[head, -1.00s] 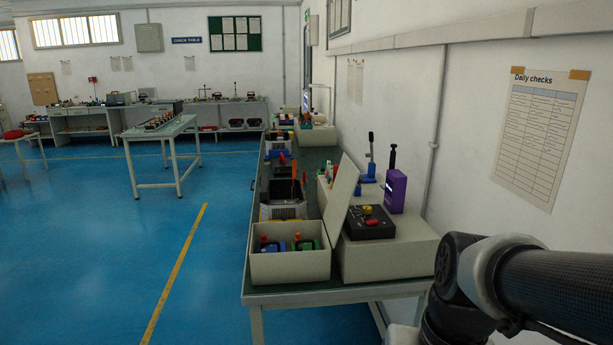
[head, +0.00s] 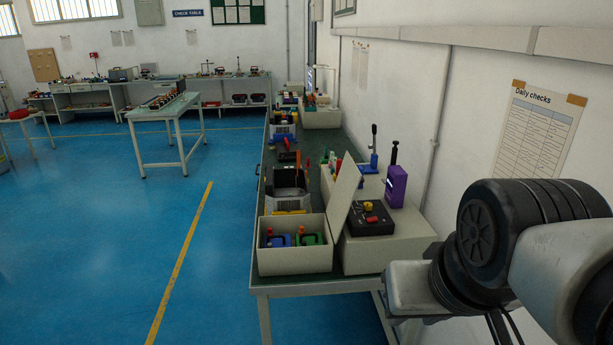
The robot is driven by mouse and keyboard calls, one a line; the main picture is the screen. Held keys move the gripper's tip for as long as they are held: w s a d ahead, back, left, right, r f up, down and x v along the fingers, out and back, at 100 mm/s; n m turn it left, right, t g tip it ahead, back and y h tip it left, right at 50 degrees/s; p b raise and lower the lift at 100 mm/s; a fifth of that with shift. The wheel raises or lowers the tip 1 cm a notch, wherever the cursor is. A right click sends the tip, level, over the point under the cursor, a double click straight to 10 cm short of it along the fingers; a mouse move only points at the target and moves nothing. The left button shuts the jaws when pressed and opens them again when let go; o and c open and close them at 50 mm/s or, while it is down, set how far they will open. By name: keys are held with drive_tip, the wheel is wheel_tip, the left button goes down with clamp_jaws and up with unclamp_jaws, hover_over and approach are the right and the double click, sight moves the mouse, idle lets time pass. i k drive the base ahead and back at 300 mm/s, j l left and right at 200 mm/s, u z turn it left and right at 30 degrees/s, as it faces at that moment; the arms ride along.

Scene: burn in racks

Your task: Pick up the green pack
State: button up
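The green pack (head: 309,239) sits inside an open cream box (head: 294,261) at the near end of the long bench. A blue pack (head: 279,240) with a red part on top stands beside it on the left, in the same box. The lid of the box (head: 342,205) stands open, tilted on the right side. The front wall of the box hides the lower part of both packs. My gripper is out of the picture; only links of my arm show at the lower right, apart from the box.
Right of the lid, a cream housing (head: 395,247) carries a black panel with red and yellow knobs and a purple device (head: 396,186). A grey container (head: 288,190) stands behind the box. Blue floor (head: 110,260) left of the bench is clear.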

sight(312, 239)
drive_tip(key=i+j+u, duration=0.1)
drive_tip(key=i, duration=0.65)
drive_tip(key=i+j+u, duration=0.1)
drive_tip(key=i, duration=0.65)
drive_tip(key=j, duration=0.1)
